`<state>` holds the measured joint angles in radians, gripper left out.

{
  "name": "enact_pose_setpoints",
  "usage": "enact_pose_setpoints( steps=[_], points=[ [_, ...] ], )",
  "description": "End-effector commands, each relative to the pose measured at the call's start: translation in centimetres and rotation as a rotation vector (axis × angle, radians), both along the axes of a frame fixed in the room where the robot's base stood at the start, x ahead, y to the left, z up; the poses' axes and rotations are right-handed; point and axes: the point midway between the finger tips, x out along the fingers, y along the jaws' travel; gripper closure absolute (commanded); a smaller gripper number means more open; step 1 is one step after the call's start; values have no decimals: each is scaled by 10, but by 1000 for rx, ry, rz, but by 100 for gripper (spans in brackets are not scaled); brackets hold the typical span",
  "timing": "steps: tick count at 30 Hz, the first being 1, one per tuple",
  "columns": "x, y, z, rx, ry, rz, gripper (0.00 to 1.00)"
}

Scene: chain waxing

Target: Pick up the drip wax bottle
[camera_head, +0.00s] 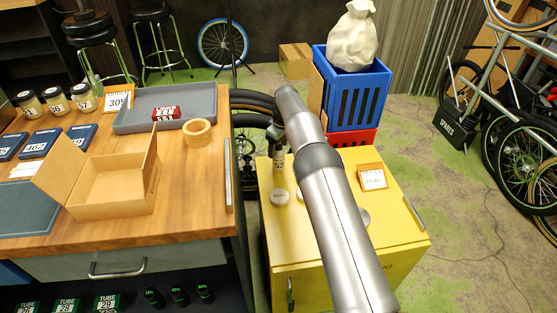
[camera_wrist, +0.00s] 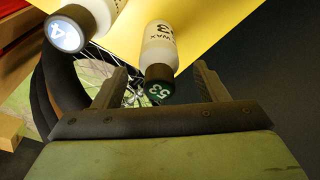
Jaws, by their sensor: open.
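In the head view a small bottle (camera_head: 279,166) stands near the cabinet's back left corner. My arm hides part of the cabinet top.
A blue crate (camera_head: 372,85) with a white sack stands behind. The wooden workbench (camera_head: 190,215) is to the left.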

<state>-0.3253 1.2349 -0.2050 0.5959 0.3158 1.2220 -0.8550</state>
Motion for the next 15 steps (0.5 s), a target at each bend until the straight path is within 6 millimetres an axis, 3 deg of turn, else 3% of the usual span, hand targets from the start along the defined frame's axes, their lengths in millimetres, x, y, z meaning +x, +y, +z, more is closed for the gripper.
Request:
enact_pose_setpoints(
  steps=[4, 13, 15],
  points=[
    [2, 2, -20, 1, -1, 0, 34],
    [2, 3, -24, 1, 0, -1, 34],
    [2, 3, -24, 1, 0, -1, 50]
  ],
)
